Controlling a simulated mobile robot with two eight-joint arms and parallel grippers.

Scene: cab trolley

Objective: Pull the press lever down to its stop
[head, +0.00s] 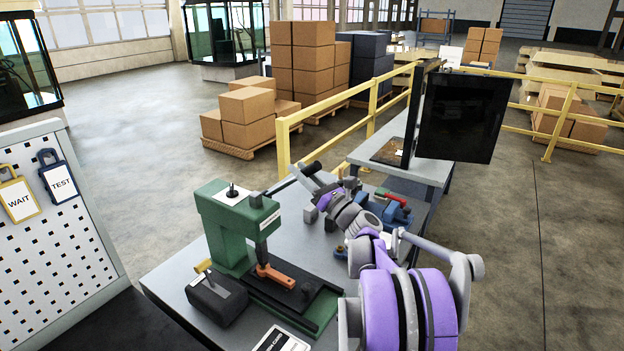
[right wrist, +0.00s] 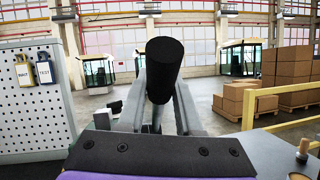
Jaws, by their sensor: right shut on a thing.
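The green press (head: 225,228) stands on the grey workbench, with an orange part (head: 275,276) under its ram. Its lever slants up to the right from the press head and ends in a black handle (head: 312,168). My right gripper (head: 304,180) is at that handle end, shut on the lever. In the right wrist view the black handle (right wrist: 164,65) stands between the two grey fingers, its end toward the camera. The fingers hide part of the lever in the head view. My left gripper is not in view.
A dark box (head: 216,298) sits left of the press on the workbench (head: 165,283). A blue vise with a red part (head: 393,202) lies behind my right arm. A black monitor (head: 463,117) stands at the back. A pegboard (head: 50,250) with tags is at left.

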